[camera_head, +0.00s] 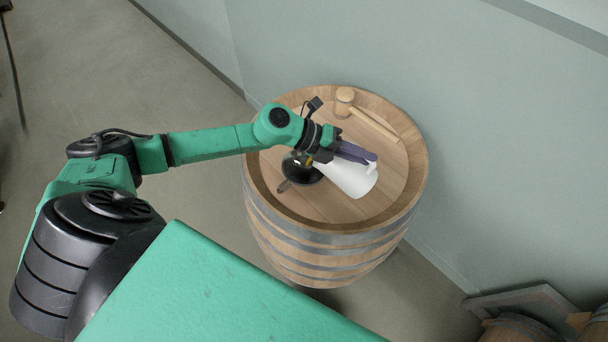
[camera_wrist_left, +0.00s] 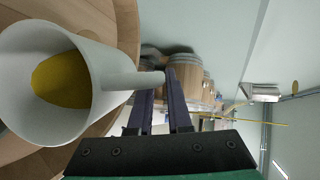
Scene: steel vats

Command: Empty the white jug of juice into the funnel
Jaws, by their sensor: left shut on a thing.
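The white jug (camera_head: 352,179) is held over the barrel top, tilted well over on its side. My left gripper (camera_head: 366,160) is shut on its handle, which shows between the purple fingers in the left wrist view. There the wide mouth of the jug (camera_wrist_left: 103,82) faces the camera, and yellow juice (camera_wrist_left: 62,80) shows inside. The black funnel (camera_head: 302,170) is on the barrel top, just left of the jug and partly hidden by my wrist. A small yellow-orange spot shows near it; I cannot tell whether it is juice. My right gripper is not in view.
The wooden barrel (camera_head: 290,205) bears the funnel and stands near a pale wall. A wooden mallet (camera_head: 345,97) lies at the back of its top. More barrels (camera_head: 512,328) stand at the lower right. The floor left of the barrel is clear.

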